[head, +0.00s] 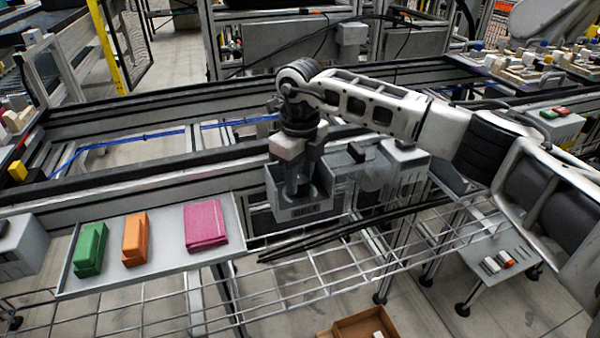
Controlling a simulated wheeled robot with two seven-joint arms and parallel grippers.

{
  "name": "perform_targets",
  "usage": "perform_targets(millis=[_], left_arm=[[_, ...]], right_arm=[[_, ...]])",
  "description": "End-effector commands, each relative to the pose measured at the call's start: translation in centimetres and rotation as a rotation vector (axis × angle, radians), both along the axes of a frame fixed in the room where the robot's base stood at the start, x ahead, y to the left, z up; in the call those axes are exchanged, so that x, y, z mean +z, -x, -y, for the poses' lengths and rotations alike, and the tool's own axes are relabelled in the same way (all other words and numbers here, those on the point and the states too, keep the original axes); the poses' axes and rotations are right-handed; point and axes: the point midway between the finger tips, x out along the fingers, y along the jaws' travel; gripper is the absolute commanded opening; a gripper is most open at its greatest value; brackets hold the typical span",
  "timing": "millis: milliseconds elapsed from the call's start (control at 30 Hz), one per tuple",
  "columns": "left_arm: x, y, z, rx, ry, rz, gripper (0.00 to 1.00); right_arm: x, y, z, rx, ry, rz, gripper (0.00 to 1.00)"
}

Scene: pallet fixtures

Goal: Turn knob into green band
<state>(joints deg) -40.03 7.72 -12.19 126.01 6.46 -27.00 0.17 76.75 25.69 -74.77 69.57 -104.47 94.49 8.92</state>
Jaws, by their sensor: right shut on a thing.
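My right gripper (298,190) points straight down at a small grey box-like fixture (315,215) with a barcode label on its front, on the conveyor's near side. The gripper is shut on what seems to be the knob, which its fingers and the fixture's front wall hide. I cannot make out a green band or where the knob points. My left gripper is not in view.
A grey tray (168,272) at left holds a green block (90,248), an orange block (135,238) and pink pads (205,224). A wire rack (330,285) lies in front. A control box (405,170) stands just right of the fixture. A brown bin (345,328) is below.

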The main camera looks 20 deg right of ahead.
Motion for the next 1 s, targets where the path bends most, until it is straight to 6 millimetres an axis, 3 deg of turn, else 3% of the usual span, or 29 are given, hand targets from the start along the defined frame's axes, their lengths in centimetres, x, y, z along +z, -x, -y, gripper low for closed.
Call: perform_targets(millis=[1000], left_arm=[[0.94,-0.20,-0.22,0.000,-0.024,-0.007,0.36]], right_arm=[[0.26,-0.09,0.00,-0.919,-0.001,0.002,0.11]])
